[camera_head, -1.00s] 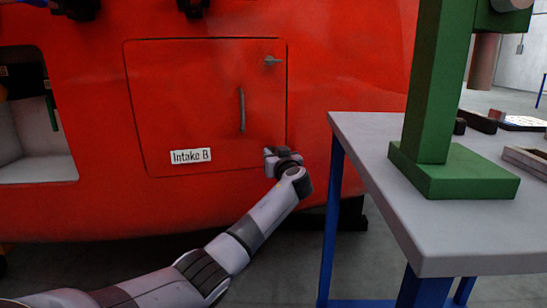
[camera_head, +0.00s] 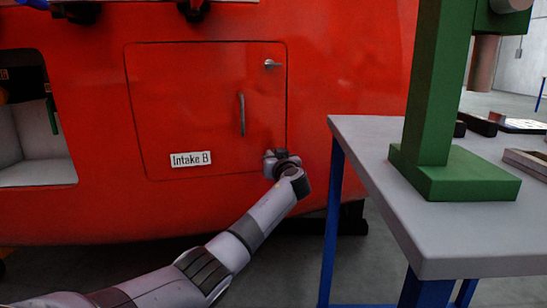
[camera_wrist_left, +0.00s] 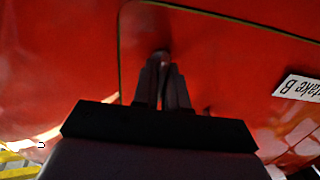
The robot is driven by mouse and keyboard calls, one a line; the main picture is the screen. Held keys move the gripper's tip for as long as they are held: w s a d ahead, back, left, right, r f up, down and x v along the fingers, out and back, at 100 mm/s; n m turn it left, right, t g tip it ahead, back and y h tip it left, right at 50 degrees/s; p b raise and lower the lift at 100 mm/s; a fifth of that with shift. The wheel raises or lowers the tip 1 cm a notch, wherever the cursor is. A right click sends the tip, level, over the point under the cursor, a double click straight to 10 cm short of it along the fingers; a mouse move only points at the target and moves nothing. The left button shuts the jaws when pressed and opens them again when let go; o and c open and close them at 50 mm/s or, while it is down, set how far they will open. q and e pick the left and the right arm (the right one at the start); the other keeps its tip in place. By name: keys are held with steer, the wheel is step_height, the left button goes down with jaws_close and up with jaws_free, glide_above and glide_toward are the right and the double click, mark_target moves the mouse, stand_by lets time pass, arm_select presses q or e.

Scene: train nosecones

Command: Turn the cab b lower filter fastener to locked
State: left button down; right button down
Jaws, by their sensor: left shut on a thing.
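The red Intake B door panel (camera_head: 190,105) is closed flush in the red nosecone. Its upper fastener (camera_head: 271,64) is a small metal lever at the top right corner, with nothing touching it. My left gripper (camera_head: 270,156) is at the door's lower right corner, where the lower fastener sits. The gripper hides most of that fastener in the head view. In the left wrist view, the fingers (camera_wrist_left: 163,82) are closed together on the lower fastener (camera_wrist_left: 161,57), of which only a small tip shows. I cannot tell its exact angle. My right gripper is not in view.
A grey table (camera_head: 370,165) with blue legs stands right of my left arm, carrying a green press-like stand (camera_head: 455,175). A vertical door handle (camera_head: 242,114) and the Intake B label (camera_head: 191,159) are on the door. An open recess (camera_head: 35,172) is at the left.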

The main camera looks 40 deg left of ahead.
arm_select(q)
steer(key=m+p, duration=0.1)
steer(key=m, duration=0.2)
steer(key=shift+w+m+p, duration=0.1)
steer(key=shift+m+p, duration=0.2)
steer(key=shift+m, duration=0.7)
steer(key=m+p, duration=0.1)
steer(key=m, duration=0.2)
steer(key=shift+m, duration=0.3)
steer(key=m+p, duration=0.1)
steer(key=m, duration=0.1)
steer(key=shift+m+p, duration=0.3)
steer(key=shift+p, duration=0.1)
steer(key=shift+w+d+f+m+p, duration=0.1)
steer(key=shift+m+p, duration=0.6)
steer(key=shift+m, duration=0.9)
steer(key=shift+f+m+p, duration=0.1)
steer(key=shift+m+p, duration=0.6)
steer(key=shift+m, duration=0.9)
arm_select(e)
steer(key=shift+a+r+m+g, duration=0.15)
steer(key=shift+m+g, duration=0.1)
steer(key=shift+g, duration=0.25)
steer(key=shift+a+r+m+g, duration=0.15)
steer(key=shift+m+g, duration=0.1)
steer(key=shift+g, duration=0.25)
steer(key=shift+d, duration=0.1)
